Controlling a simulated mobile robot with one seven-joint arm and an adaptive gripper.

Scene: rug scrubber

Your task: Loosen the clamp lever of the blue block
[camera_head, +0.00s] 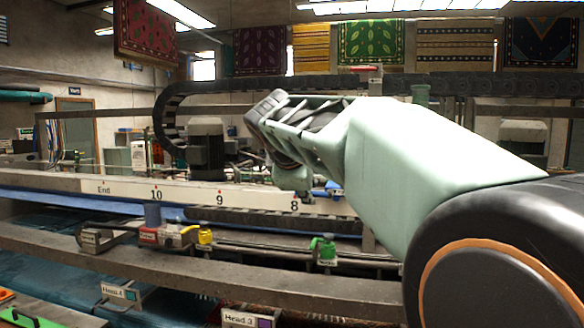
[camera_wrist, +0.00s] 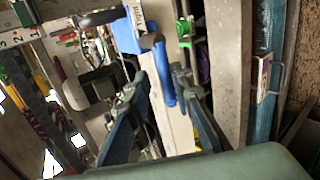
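The blue block (camera_wrist: 126,34) shows at the top of the wrist view, beside a pale rail and a small white label. Its blue clamp lever (camera_wrist: 163,72) extends down the picture from it. My gripper (camera_wrist: 157,82) is open, with one dark finger on each side of the lever's line. I cannot tell whether either finger touches the lever.
A green block (camera_head: 322,248) sits on the nearer beam. A yellow block (camera_head: 199,235) and a red block (camera_head: 155,235) sit further left. The numbered rail (camera_head: 180,192) runs behind them. A dark motor (camera_head: 206,148) stands beyond the rail.

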